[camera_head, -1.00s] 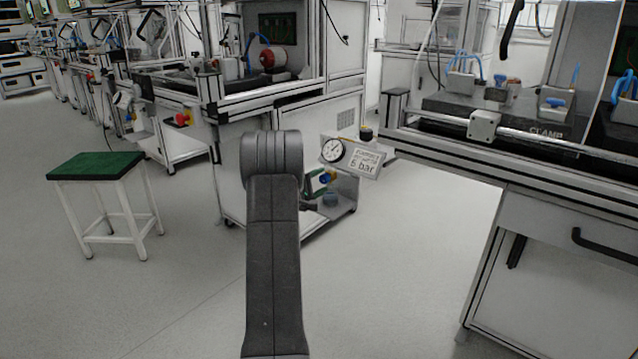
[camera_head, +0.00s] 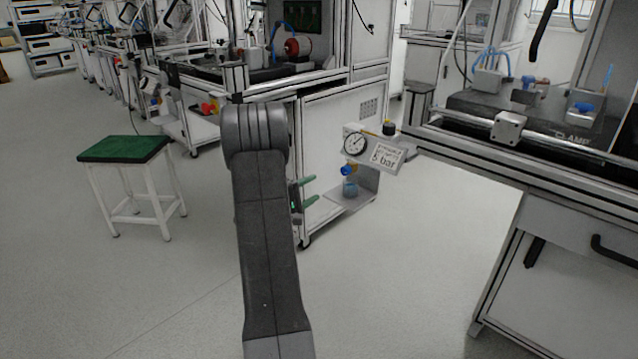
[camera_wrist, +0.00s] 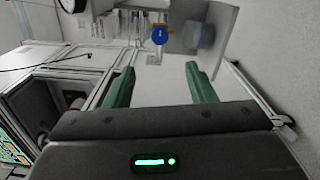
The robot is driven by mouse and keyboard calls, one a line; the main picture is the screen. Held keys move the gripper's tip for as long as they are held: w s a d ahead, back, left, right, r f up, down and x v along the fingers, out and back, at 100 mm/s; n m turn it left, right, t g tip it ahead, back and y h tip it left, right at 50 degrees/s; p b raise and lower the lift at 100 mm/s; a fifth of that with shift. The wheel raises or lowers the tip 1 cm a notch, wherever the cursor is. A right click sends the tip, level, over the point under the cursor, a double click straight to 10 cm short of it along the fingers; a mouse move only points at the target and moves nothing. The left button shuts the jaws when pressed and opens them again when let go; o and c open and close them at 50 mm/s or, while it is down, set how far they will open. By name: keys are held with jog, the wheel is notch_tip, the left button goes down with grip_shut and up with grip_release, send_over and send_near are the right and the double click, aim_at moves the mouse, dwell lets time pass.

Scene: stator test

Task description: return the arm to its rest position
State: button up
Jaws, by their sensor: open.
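My arm rises in front of the head camera as a dark grey link with a rounded joint at its top. My gripper (camera_head: 309,191) shows partly behind the arm, its green fingers pointing right toward the side of the workbench. In the wrist view my gripper (camera_wrist: 160,84) has its two green fingers wide apart, with nothing between them. A blue knob (camera_wrist: 159,36) on a fitting and a grey cylinder (camera_wrist: 200,38) lie beyond the fingertips, apart from them.
A pressure gauge (camera_head: 355,143) with a 5 bar sign (camera_head: 385,154) stands on the bench's side. A green-topped stool (camera_head: 123,149) is at left. A bench with a clamp station (camera_head: 508,127) is at right. The floor (camera_head: 400,270) between is clear.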

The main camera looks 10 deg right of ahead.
aim_at(343, 172)
jog(key=shift+s+a, duration=0.1)
jog(key=shift+a, duration=0.05)
jog(key=b+x, duration=0.3)
jog(key=x, duration=1)
jog(key=shift+w+d, duration=0.25)
jog(key=shift+d, duration=0.05)
